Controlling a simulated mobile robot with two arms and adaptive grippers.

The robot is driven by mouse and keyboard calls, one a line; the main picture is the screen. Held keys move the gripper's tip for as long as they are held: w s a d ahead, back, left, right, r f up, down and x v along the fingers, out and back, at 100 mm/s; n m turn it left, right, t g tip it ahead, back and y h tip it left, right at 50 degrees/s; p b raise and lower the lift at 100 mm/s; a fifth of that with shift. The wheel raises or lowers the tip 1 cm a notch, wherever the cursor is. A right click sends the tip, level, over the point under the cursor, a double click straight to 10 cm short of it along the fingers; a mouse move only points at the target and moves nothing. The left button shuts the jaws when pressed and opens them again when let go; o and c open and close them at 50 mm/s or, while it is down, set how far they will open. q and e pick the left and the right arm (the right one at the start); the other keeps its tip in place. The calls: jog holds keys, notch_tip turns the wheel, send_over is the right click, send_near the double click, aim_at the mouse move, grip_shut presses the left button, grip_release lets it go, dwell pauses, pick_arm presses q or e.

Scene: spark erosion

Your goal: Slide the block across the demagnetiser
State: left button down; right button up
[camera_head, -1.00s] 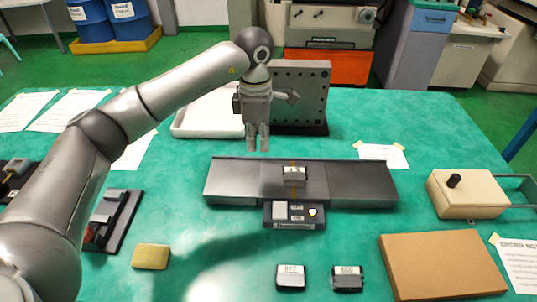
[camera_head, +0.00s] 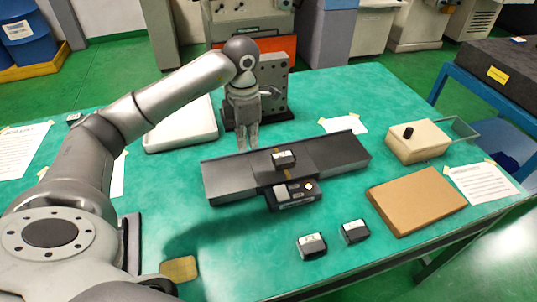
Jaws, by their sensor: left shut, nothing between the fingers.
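The demagnetiser (camera_head: 225,179) is a long dark grey plate lying on the green table, with a small control box (camera_head: 293,195) at its front edge. A small dark block with a pale label (camera_head: 284,158) sits on the plate's raised middle section. My left gripper (camera_head: 247,146) points down just behind the plate's back edge, left of the block and apart from it. Its fingers are together and hold nothing. My right gripper does not show.
Two labelled blocks (camera_head: 312,245) (camera_head: 355,231) stand at the front. A brown board (camera_head: 415,200) and a cream box with a black knob (camera_head: 418,141) lie to the right. A drilled upright plate (camera_head: 274,85) and white tray (camera_head: 182,127) stand behind.

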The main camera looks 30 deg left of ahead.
aim_at(264, 169)
pick_arm(q)
notch_tip(264, 169, down, 3)
jog(key=shift+r, duration=0.15)
notch_tip(264, 169, down, 4)
jog(key=shift+r+p, duration=0.2)
jog(key=shift+p, duration=0.35)
notch_tip(264, 169, down, 4)
jog(key=shift+r+p, duration=0.2)
jog(key=shift+p, duration=0.1)
jog(key=w+d, duration=0.1)
jog(key=w+d+p, duration=0.1)
jog(key=shift+w+d+r, duration=0.1)
jog(key=shift+w+r, duration=0.05)
jog(key=shift+w, duration=0.15)
jog(key=shift+w+d, duration=0.2)
jog(key=shift+w, duration=0.15)
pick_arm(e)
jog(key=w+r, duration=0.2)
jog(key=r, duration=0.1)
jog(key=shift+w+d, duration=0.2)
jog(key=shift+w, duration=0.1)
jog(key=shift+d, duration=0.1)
